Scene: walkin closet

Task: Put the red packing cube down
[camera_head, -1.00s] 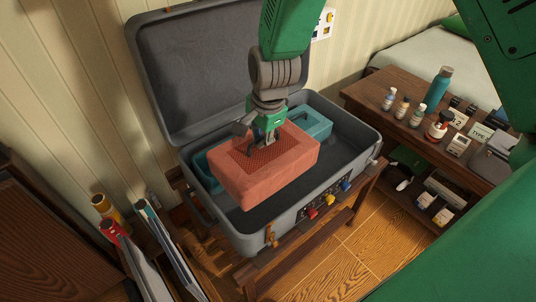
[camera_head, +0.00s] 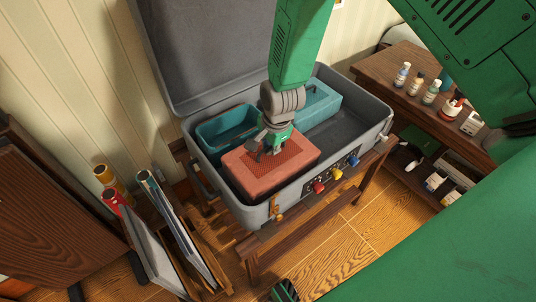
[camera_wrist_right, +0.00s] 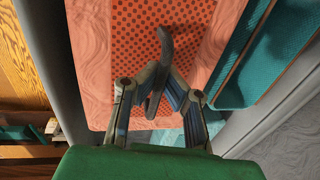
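The red packing cube (camera_head: 290,183) is a soft block with a dotted mesh top. It is in the front left part of the open grey suitcase (camera_head: 375,135); its underside is hidden, so I cannot tell if it touches the suitcase floor. My right gripper (camera_head: 268,150) is above its top. In the right wrist view my right gripper (camera_wrist_right: 160,85) has its fingertips closed around the cube's strap handle (camera_wrist_right: 165,45), above the mesh of the red cube (camera_wrist_right: 90,45).
A teal cube (camera_head: 212,128) lies behind the red one at the left, and another teal cube (camera_head: 325,100) lies at the back right. The suitcase's right front floor is bare. A side table (camera_head: 385,68) with bottles stands right; rolls and boards (camera_head: 150,235) stand left.

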